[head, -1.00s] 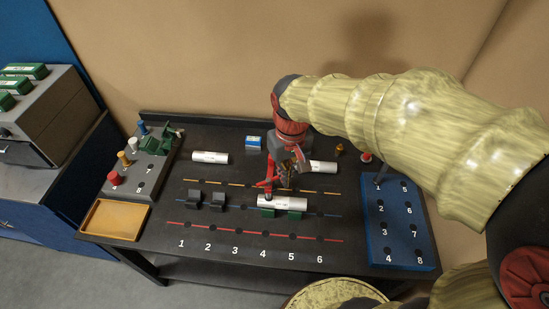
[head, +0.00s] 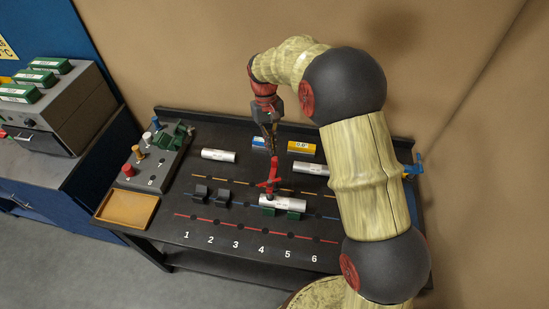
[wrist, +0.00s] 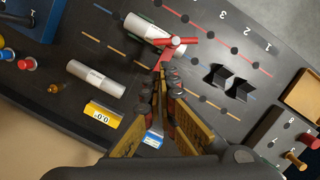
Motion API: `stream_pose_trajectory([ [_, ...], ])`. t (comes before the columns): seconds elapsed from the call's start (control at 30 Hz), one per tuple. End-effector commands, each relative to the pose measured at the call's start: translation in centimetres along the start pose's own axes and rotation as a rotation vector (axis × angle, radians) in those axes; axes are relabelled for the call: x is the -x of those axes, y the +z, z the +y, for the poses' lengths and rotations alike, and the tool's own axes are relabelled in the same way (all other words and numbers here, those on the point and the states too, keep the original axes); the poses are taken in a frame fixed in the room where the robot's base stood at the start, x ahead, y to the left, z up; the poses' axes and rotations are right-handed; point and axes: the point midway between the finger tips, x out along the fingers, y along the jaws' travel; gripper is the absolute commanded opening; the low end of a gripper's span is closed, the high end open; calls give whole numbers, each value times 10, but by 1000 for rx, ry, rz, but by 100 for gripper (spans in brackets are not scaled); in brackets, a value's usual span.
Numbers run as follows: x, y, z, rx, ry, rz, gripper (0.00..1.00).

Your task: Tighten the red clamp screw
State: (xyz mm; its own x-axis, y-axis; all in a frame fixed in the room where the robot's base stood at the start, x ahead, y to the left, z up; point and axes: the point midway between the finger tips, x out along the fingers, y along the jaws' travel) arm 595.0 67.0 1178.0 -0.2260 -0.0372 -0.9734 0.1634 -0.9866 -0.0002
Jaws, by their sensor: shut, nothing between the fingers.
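The red clamp (head: 270,178) stands upright at the left end of a silver cylinder (head: 284,203), which lies on green supports (head: 292,215) near marks 4 and 5. In the wrist view, the red clamp (wrist: 174,42) shows its crossed arms at the near side of the cylinder (wrist: 148,30). My gripper (head: 272,151) points down just above and behind the clamp. In the wrist view, my gripper (wrist: 166,76) has its fingers together and empty, with the tips close to the clamp's red stem. I cannot tell if they touch it.
Two black blocks (head: 208,196) stand left of the clamp. Two loose cylinders lie behind, one at the left (head: 218,156). A yellow display box (head: 301,147) stands at the back. A wooden tray (head: 127,208) is at the left. My arm hides much of the table's right side.

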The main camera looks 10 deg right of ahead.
Motion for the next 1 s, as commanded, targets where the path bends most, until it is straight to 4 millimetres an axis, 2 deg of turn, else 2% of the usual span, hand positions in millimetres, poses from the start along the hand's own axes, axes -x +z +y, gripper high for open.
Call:
stream_pose_trajectory([
  [0.5, -80, 0, 0, 0, 0, 0, 0],
  [0.7, -92, 0, 0, 0, 0, 1, 0],
  [1.0, -93, 0, 0, 0, 0, 2, 0],
])
